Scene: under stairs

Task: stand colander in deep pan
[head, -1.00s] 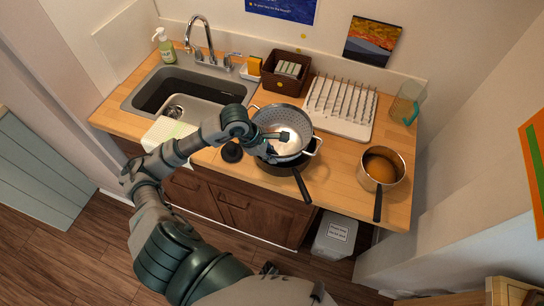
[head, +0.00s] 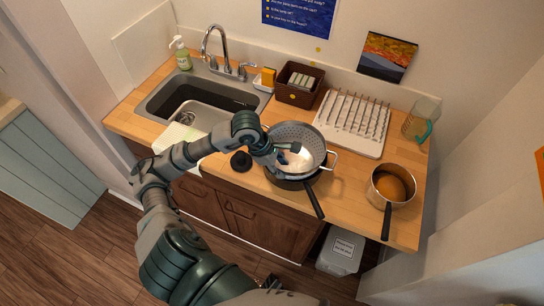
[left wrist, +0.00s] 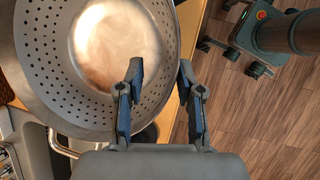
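The grey metal colander (head: 314,136) sits over the dark deep pan (head: 287,184) near the counter's front edge. The colander hides most of the pan, whose black handle points down and right. How fully the colander's base is seated in it I cannot tell. My left gripper (head: 289,154) is over the colander's near left side. In the left wrist view its two fingers (left wrist: 161,75) are apart. My right gripper is not in view.
A saucepan (head: 379,190) stands to the right, a white drying rack (head: 372,148) behind. A black round object (head: 241,161) is left of the pan. The sink (head: 160,106), brown basket (head: 293,94) and clear jug (head: 416,122) surround the work area. Some bare counter lies between pan and saucepan.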

